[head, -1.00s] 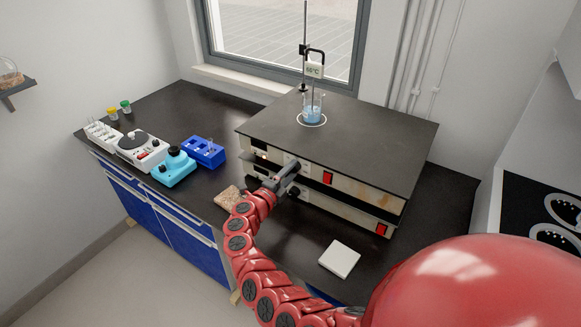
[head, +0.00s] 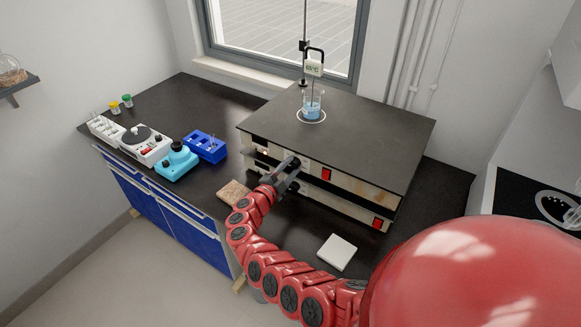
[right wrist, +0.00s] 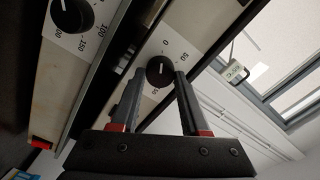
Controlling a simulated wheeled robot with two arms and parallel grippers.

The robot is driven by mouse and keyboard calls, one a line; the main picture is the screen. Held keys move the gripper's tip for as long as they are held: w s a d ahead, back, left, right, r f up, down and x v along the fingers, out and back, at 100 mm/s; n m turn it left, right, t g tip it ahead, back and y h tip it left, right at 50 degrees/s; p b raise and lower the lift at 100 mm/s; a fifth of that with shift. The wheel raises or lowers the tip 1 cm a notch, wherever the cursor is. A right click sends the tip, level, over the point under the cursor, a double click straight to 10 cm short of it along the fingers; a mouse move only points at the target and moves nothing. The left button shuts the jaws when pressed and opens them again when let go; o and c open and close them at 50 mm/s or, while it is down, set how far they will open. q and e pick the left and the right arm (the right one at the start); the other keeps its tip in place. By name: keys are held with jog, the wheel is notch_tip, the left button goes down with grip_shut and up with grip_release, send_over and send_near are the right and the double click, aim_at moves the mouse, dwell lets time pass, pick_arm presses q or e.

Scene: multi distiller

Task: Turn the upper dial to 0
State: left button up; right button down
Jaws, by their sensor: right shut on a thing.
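Two flat heating units are stacked on the dark bench, the upper unit (head: 345,183) on the lower unit (head: 342,208). My right gripper (head: 293,168) reaches the front of the upper unit in the head view and largely hides the dial there. In the right wrist view, the upper dial (right wrist: 160,71) is a black round knob on a white scale plate. My right gripper (right wrist: 160,74) is shut on it, one finger on each side. A "0" and "50" are readable by the knob; its exact setting is unclear. The lower dial (right wrist: 71,14) is free. My left gripper is out of view.
A beaker (head: 312,104) of blue liquid stands on the upper unit's top, with a thermometer display (head: 313,68) above. Red switches sit on both fronts (head: 326,174). A white tile (head: 337,251) and a brown pad (head: 234,192) lie in front. Small lab devices (head: 176,160) stand left.

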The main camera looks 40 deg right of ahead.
jog(key=shift+f, duration=0.1)
jog(key=shift+c, duration=2)
grip_release()
jog(key=shift+a, duration=0.1)
jog(key=b+v, duration=0.3)
jog(key=v, duration=1.4)
jog(key=shift+b, duration=0.35)
jog(key=shift+s+a, duration=0.1)
jog(key=shift+s, duration=0.05)
